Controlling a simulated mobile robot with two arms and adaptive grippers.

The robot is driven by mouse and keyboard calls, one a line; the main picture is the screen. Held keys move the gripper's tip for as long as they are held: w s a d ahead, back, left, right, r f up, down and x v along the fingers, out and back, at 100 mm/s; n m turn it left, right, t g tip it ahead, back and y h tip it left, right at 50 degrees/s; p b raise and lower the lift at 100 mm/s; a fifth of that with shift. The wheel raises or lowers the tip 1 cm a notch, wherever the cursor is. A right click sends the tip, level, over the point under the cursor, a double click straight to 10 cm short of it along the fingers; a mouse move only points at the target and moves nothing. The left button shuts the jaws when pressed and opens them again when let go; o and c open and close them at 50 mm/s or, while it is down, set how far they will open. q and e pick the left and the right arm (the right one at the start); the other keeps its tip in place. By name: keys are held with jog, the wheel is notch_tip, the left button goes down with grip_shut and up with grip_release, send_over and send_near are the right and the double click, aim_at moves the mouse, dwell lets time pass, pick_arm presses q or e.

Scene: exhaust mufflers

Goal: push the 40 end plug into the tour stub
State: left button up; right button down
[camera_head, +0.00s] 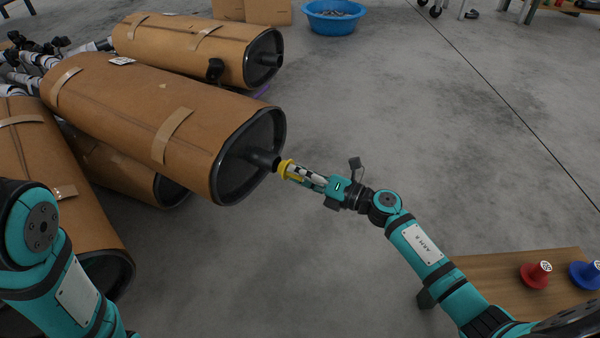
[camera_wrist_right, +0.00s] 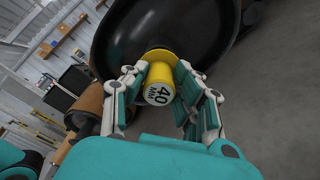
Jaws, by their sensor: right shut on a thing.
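The yellow end plug (camera_wrist_right: 158,83) is marked "40 MM" in the right wrist view. My right gripper (camera_head: 291,171) is shut on it, with its fingers on both sides of the plug in the right wrist view (camera_wrist_right: 160,86). The yellow flange (camera_head: 284,168) is right at the open end of the black tour stub (camera_head: 262,159), which juts from the end cap of a wrapped muffler (camera_head: 150,115). Whether any of the plug is inside the stub is hidden. My left arm shows at the lower left, but its gripper is out of the picture.
A wooden table (camera_head: 490,278) at the lower right holds a red plug (camera_head: 536,274) and a blue plug (camera_head: 585,274). More wrapped mufflers (camera_head: 200,48) lie behind and below. A blue basin (camera_head: 334,16) stands at the back.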

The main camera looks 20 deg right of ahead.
dwell(0.6)
jog(key=shift+x, duration=1.5)
jog(key=c, duration=1)
grip_release()
jog(key=shift+o, duration=0.2)
jog(key=v, duration=1.2)
